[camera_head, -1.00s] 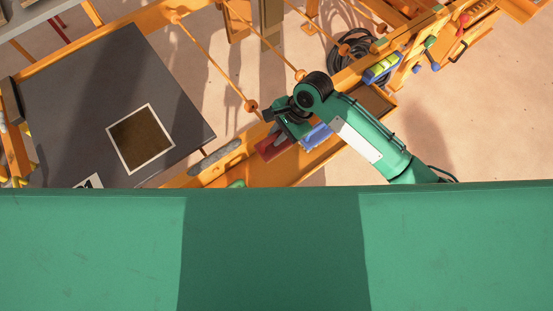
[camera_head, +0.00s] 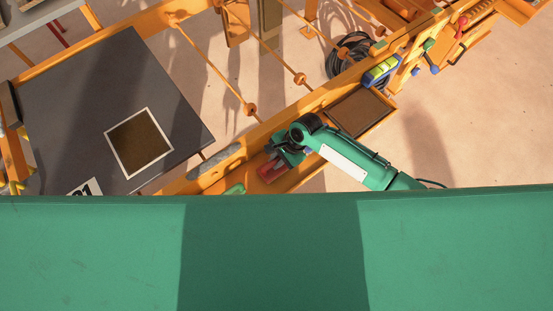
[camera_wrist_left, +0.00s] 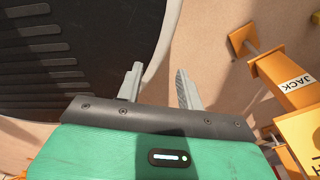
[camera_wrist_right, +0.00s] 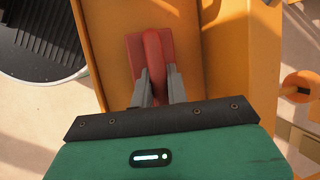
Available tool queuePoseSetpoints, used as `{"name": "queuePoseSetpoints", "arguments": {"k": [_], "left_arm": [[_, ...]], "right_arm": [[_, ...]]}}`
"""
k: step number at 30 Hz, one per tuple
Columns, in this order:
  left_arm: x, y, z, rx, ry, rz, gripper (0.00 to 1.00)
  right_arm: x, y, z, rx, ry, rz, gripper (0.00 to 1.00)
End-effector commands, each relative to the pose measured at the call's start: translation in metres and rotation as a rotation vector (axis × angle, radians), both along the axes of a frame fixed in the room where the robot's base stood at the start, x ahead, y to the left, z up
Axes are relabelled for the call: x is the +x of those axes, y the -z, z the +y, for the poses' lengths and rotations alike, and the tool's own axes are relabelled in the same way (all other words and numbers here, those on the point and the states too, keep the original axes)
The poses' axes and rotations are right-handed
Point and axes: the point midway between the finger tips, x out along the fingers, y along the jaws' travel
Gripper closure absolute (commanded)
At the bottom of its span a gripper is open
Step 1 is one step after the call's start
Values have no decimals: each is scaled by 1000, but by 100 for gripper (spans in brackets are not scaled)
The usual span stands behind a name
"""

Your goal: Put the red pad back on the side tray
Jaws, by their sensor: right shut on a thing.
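The red pad (camera_head: 271,171) has a raised red handle, seen in the right wrist view (camera_wrist_right: 154,50). My right gripper (camera_head: 280,159) is shut on this handle, one finger on each side; its fingers also show in the right wrist view (camera_wrist_right: 160,84). The pad is over the orange side tray (camera_head: 300,177), inside its raised edges; I cannot tell whether it touches the tray floor. My left gripper (camera_wrist_left: 158,80) is open and empty in the left wrist view and does not show in the head view.
A dark table (camera_head: 75,100) with a framed brown square (camera_head: 139,142) stands at the left. A brown recessed panel (camera_head: 358,111) and a blue and yellow block (camera_head: 381,70) sit farther along the orange frame. Orange rods with knobs (camera_head: 249,109) run behind the tray.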

Motion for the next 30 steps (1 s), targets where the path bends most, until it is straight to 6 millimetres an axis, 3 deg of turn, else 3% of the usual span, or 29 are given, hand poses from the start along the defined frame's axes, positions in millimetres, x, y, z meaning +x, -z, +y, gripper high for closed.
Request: {"name": "queuePoseSetpoints", "arguments": {"k": [7, 8, 10, 11, 21, 26, 30], "left_arm": [[-9, -1, 0, 0, 0, 10, 62], [-10, 0, 0, 0, 0, 11, 62], [-11, 0, 1, 1, -1, 13, 62], [-11, 1, 1, 1, -1, 14, 62], [-4, 2, 2, 3, -1, 8, 62], [1, -1, 1, 2, -1, 1, 62], [2, -2, 2, 2, -1, -1, 62]], "right_arm": [[0, 2, 0, 1, 1, 1, 100], [0, 2, 0, 0, 0, 0, 78], [0, 2, 0, 0, 0, 0, 65], [0, 2, 0, 0, 0, 0, 63], [1, -2, 0, 0, 0, -2, 63], [3, -23, -11, 1, 0, -3, 63], [5, -51, -24, 1, 1, -3, 63]]}}
